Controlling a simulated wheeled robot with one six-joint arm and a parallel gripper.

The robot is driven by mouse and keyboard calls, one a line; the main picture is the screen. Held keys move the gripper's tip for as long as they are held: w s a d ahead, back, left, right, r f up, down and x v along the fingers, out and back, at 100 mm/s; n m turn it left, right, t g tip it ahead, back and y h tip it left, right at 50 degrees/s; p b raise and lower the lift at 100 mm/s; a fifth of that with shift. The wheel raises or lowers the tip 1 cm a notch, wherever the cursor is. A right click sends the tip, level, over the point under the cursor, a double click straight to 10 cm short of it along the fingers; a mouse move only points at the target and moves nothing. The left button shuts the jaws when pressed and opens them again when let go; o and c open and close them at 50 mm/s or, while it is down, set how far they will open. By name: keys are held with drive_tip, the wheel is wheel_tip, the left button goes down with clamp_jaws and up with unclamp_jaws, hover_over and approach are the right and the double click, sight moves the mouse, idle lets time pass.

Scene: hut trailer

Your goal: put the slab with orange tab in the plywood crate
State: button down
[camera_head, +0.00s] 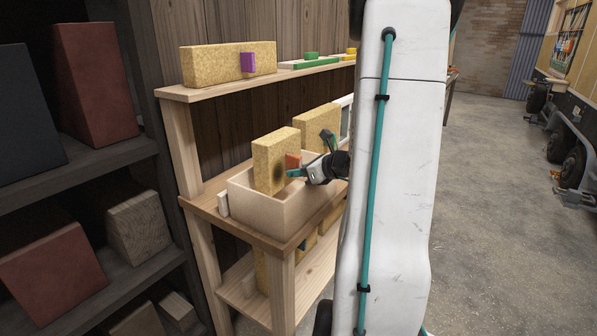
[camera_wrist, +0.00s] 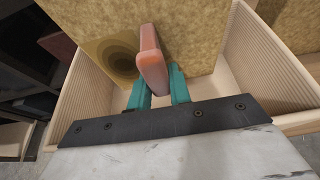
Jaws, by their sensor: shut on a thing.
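The yellow speckled slab (camera_head: 272,166) has an orange tab (camera_head: 292,160) and a dark round hollow on its face. It stands upright within the opening of the pale plywood crate (camera_head: 284,212), its lower edge at or below the rim. I cannot tell whether it touches the crate floor. My gripper (camera_head: 297,173) is at the slab's near face, with its teal fingers shut on the orange tab. In the wrist view the tab (camera_wrist: 152,62) shows between the fingers (camera_wrist: 160,88), the slab (camera_wrist: 195,35) behind it and crate walls (camera_wrist: 262,75) on both sides.
Another yellow slab (camera_head: 318,122) with a dark green tab stands right behind the crate. A slab with a purple tab (camera_head: 248,62) lies on the upper shelf (camera_head: 215,91), above the crate. Dark shelving with blocks (camera_head: 95,85) is at left. Open floor (camera_head: 490,220) lies at right.

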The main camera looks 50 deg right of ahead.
drive_tip(key=shift+f, duration=0.6)
drive_tip(key=c, duration=1.3)
unclamp_jaws()
